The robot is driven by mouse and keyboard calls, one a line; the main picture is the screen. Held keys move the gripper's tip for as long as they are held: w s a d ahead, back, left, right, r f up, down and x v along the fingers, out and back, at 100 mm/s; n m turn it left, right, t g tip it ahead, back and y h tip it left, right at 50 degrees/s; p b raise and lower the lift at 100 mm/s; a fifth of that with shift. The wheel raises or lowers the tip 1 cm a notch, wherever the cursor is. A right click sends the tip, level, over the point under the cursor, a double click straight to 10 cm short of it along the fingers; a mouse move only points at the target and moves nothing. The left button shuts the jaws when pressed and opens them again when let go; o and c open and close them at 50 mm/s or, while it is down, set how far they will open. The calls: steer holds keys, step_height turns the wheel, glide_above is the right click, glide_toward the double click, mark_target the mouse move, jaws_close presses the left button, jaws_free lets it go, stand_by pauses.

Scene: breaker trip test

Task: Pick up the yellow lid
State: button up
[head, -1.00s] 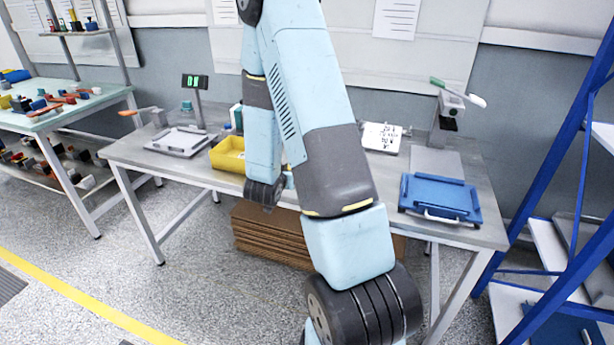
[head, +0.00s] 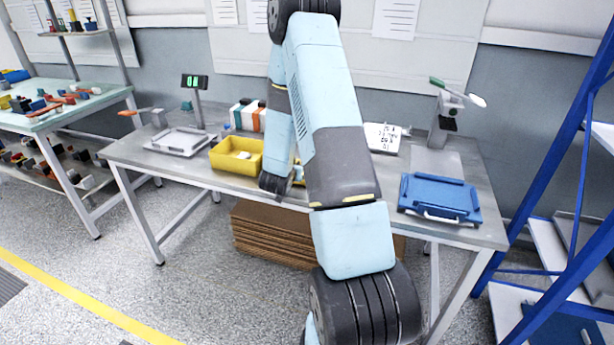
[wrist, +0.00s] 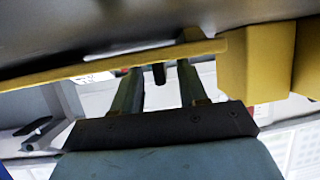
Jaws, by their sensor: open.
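The yellow lid (wrist: 70,71) shows in the wrist view as a thin flat slab lying across the upper part of the picture. A small dark knob (wrist: 158,75) stands out from it. My gripper (wrist: 158,68) is open, with one finger on each side of the knob. The fingertips are close to the slab; I cannot tell whether they touch it.
A yellow bin (head: 222,161) with a pale item inside stands left of my wrist on the bench. A white tray (head: 178,150) and display (head: 194,82) stand farther left. Right of my arm are a clipboard-like panel (head: 382,136), a lever device (head: 440,125) and a blue tray (head: 437,190).

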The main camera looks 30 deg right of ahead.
jaws_close()
stand_by(0.3)
steer(key=shift+r, duration=0.1)
